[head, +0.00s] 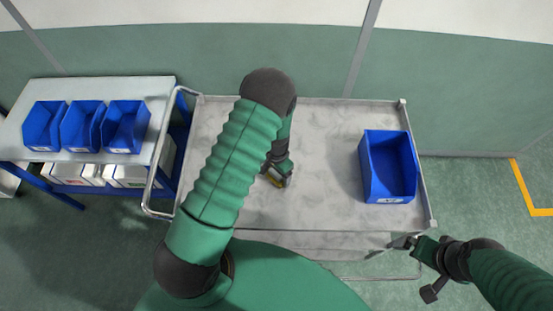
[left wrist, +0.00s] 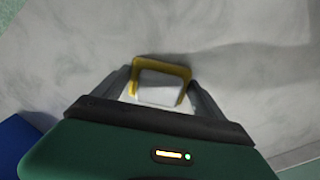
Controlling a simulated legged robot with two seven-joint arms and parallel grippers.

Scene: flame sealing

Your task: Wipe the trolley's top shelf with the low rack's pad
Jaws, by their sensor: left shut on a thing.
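The trolley's top shelf (head: 320,215) is a grey, marbled surface with a raised rim, in the middle of the head view. My left gripper (head: 277,179) is over the middle of the shelf, partly hidden by my own arm. It is shut on a yellow-edged pad with a pale middle (left wrist: 160,88). Only a sliver of yellow shows in the head view (head: 273,181). The pad is at the shelf surface; exact contact is unclear. My right gripper (head: 402,242) is at the trolley's front right edge, with its finger gap too small to judge.
A blue bin (head: 389,164) stands on the shelf's right part. At left, a bench (head: 85,88) holds three blue bins (head: 83,127), with white boxes (head: 75,174) below. The trolley's handle (head: 153,178) sticks out left. The shelf between the handle and the blue bin looks clear.

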